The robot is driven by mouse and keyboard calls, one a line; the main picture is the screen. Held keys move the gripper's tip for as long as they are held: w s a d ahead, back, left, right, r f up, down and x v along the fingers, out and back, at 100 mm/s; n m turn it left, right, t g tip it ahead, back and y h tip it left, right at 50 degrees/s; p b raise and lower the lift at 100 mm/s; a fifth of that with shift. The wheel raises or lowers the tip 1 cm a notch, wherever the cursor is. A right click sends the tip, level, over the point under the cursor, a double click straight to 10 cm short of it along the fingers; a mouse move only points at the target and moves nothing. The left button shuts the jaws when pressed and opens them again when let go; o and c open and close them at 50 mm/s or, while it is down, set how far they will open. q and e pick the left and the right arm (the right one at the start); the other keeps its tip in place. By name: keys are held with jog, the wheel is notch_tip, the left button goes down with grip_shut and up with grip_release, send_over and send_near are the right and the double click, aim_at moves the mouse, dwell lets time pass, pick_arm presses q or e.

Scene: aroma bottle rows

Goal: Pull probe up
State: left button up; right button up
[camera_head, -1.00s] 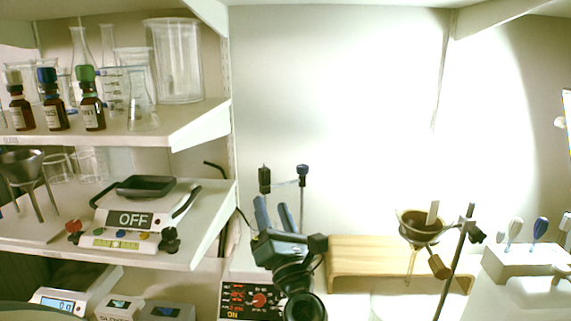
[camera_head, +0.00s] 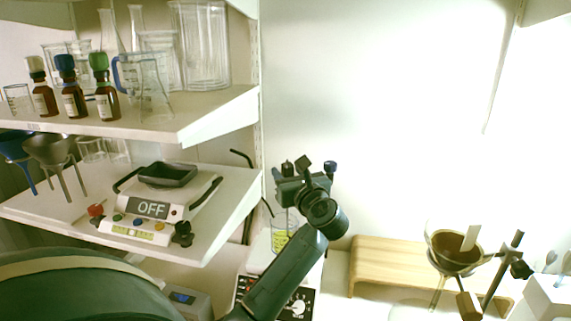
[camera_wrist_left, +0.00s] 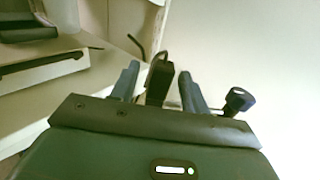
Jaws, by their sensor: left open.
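The probe is a black upright piece; its top (camera_head: 287,168) shows just behind my left gripper (camera_head: 295,187) in the head view. In the left wrist view the black probe (camera_wrist_left: 160,80) stands between the two blue-grey fingers of my left gripper (camera_wrist_left: 158,72). The fingers are open, with a gap on each side of it. A stand with a dark blue knob (camera_wrist_left: 238,100) is just right of the fingers; the knob (camera_head: 330,167) also shows in the head view. The probe's lower part is hidden. My right gripper is out of view.
A beaker with yellow-green liquid (camera_head: 281,238) stands below the gripper on a hotplate with dials (camera_head: 298,305). Shelves with glassware, brown bottles and a scale (camera_head: 150,208) are close on the left. A wooden stand (camera_head: 385,262) and a funnel (camera_head: 455,250) are on the right.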

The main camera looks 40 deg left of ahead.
pick_arm(q)
jog(key=shift+x, duration=1.5)
jog(key=shift+c, duration=0.2)
jog(key=shift+d, duration=0.1)
grip_shut()
